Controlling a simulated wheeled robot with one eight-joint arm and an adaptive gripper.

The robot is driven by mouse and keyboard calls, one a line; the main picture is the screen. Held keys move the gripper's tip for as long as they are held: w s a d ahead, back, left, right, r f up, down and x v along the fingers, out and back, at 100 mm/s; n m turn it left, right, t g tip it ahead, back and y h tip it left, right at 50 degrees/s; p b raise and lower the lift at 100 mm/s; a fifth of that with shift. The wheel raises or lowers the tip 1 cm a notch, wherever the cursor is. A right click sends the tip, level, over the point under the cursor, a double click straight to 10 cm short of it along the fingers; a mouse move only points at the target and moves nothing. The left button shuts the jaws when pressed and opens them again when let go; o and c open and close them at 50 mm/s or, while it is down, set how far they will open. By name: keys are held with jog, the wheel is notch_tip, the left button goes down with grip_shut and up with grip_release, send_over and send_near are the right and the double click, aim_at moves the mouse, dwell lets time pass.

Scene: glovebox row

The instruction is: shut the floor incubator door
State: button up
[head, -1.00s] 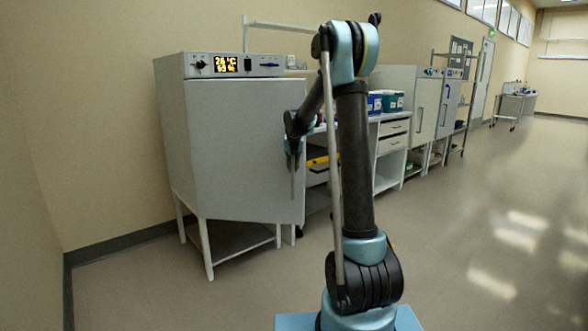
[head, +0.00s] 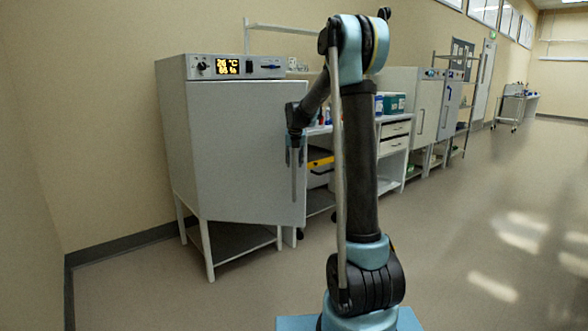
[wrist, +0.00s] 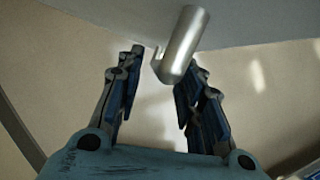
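The floor incubator (head: 175,140) stands at the left on a legged frame. Its pale door (head: 245,150) stands ajar, its right edge out past the control panel's right end. My gripper (head: 295,150) is at the door's right side, by the silver bar handle (head: 294,183). In the wrist view, the handle (wrist: 182,45) reaches from the door (wrist: 245,18) to between the tips of my gripper (wrist: 160,72). The fingers are spread, with gaps visible beside the handle; I cannot tell whether either touches it. The door's hinge is not clearly visible.
A bench with drawers (head: 396,137) stands right of the incubator, with teal boxes (head: 394,103) on it. More cabinets (head: 424,105) line the wall beyond. The floor (head: 470,210) at the right is clear. A wall is close on the left.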

jog(key=v, duration=0.7)
jog(key=shift+r, duration=0.2)
jog(key=shift+s, duration=0.15)
jog(key=c, duration=0.4)
jog(key=s+a+f, duration=0.1)
jog(key=f, duration=0.1)
jog(key=s+a+f+m+t+h, duration=0.1)
jog(key=s, duration=0.1)
jog(key=s+a+f+m+h, duration=0.1)
jog(key=f, duration=0.1)
jog(key=shift+s+a+f, duration=0.35)
jog(key=shift+a, duration=0.05)
grip_shut()
jog(key=s+a+f+m+t+h, duration=0.1)
jog(key=s+a+f+m+t, duration=0.15)
jog(key=s, duration=0.25)
jog(key=w+d+r+x, duration=0.1)
jog(key=r+x, duration=0.1)
jog(key=x, duration=1.1)
jog(key=shift+w, duration=0.35)
